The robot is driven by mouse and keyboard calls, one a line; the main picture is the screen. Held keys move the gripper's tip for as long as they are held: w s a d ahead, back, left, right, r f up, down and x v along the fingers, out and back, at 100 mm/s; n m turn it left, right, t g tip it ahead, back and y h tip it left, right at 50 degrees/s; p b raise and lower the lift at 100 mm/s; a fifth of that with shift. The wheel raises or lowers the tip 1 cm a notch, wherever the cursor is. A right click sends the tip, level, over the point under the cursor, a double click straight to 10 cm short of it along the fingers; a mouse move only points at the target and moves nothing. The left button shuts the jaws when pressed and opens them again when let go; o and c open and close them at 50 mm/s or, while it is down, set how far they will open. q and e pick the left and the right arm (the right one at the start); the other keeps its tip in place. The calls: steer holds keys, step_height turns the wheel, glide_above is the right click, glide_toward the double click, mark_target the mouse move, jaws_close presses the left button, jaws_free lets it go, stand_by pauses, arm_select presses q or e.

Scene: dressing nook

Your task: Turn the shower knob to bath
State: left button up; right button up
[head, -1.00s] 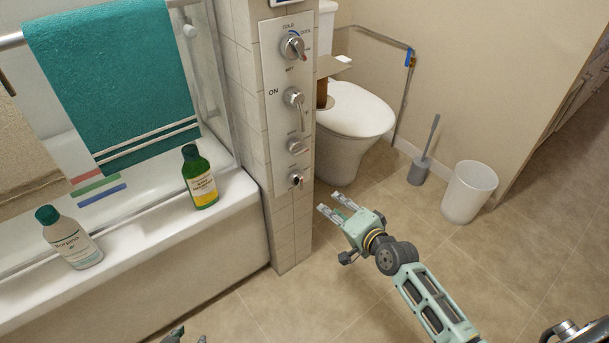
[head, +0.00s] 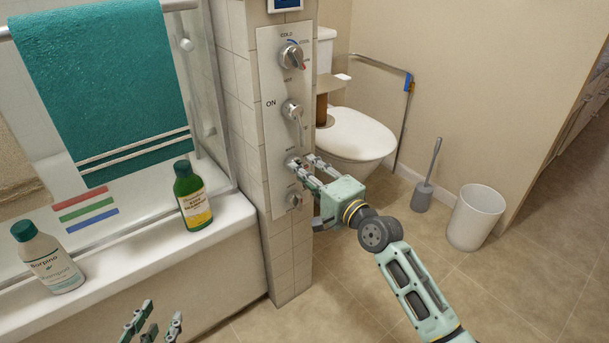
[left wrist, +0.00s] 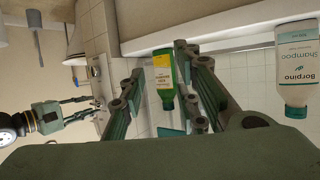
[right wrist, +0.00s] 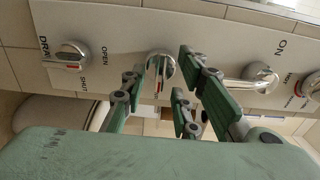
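The tall grey control panel (head: 270,135) on the tiled pillar carries a column of chrome knobs. The third control down, the shower knob (right wrist: 160,66), has a red mark; its label is hidden. My right gripper (head: 305,162) is in front of it. In the right wrist view my right gripper (right wrist: 162,75) is open, with its fingers apart on either side of the knob; I cannot tell whether they touch it. My left gripper (head: 152,325) is low at the front beside the tub, open and empty; it also shows in the left wrist view (left wrist: 165,85).
Above are the temperature knob (head: 291,56) and the ON lever (head: 292,110); below is the drain knob (head: 294,199). A green bottle (head: 192,197) and a white bottle (head: 47,262) stand on the tub rim. A toilet (head: 350,135) is behind the pillar.

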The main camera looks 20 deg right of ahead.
steer(key=shift+w+a, duration=0.15)
steer(key=shift+w, duration=0.25)
jaws_close()
